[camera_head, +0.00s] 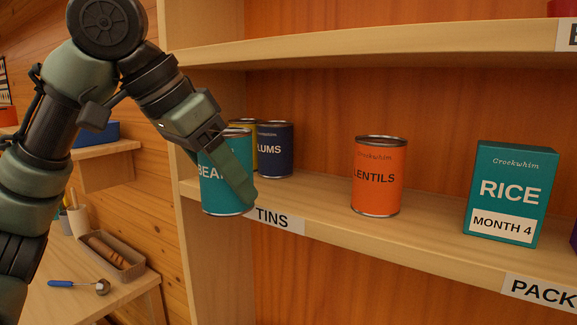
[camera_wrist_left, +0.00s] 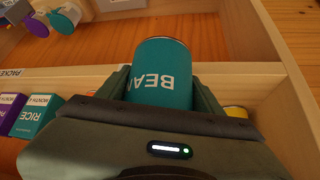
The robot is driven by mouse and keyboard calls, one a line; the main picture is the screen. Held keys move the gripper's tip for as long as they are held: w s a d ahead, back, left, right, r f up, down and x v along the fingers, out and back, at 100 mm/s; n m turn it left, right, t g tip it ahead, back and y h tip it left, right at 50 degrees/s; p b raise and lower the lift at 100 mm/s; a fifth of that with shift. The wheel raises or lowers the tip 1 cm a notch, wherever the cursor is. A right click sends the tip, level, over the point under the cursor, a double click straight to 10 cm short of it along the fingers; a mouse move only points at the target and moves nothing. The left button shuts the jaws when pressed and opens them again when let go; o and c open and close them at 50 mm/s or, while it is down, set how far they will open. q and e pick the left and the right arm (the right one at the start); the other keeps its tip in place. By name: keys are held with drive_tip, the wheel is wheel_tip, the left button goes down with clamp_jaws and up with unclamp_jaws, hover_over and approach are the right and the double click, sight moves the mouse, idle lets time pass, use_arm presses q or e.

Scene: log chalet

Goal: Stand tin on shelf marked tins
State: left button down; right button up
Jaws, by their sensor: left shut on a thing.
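My left gripper (camera_head: 243,178) is shut on a teal tin (camera_head: 219,192) lettered "BEA", the rest of its name covered by a finger. The tin is upright at the front edge of the shelf (camera_head: 325,214), just left of the "TINS" label (camera_head: 275,219). I cannot tell whether its base touches the shelf. The left wrist view shows the teal tin (camera_wrist_left: 163,72) between both fingers. A navy tin (camera_head: 276,150) ending in "LUMS" and a partly hidden yellow tin (camera_head: 243,125) stand behind it. My right gripper is not in view.
An orange lentils tin (camera_head: 377,178) and a teal rice box (camera_head: 505,195) stand further right on the shelf. A "PACK" label (camera_head: 540,291) is at the right edge. An upper shelf (camera_head: 380,45) runs above. Shelf room is free between the navy and orange tins.

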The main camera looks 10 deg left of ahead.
use_arm(q)
drive_tip(key=w+d, duration=0.1)
drive_tip(key=w+d+p, duration=0.1)
drive_tip(key=w, duration=0.1)
drive_tip(key=w+d+p, duration=0.1)
drive_tip(key=w, duration=0.1)
drive_tip(key=shift+d+r, duration=0.2)
drive_tip(key=shift+d, duration=0.15)
drive_tip(key=shift+w+d, duration=0.2)
drive_tip(key=shift+w, duration=0.1)
drive_tip(key=w+p, duration=0.1)
drive_tip(key=w+d+p, duration=0.2)
drive_tip(key=shift+w+d+f, duration=0.25)
drive_tip(key=shift+w+f, duration=0.15)
drive_tip(key=shift+d+f, duration=0.15)
drive_tip(key=shift+f, duration=0.35)
drive_tip(key=shift+s+a, duration=0.2)
drive_tip(key=shift+a, duration=0.05)
drive_tip(key=c, duration=0.6)
unclamp_jaws()
drive_tip(key=shift+f, duration=0.15)
drive_tip(key=o, duration=0.3)
drive_tip(key=shift+w+d, duration=0.1)
drive_tip(key=shift+d, duration=0.05)
drive_tip(key=shift+o, duration=0.2)
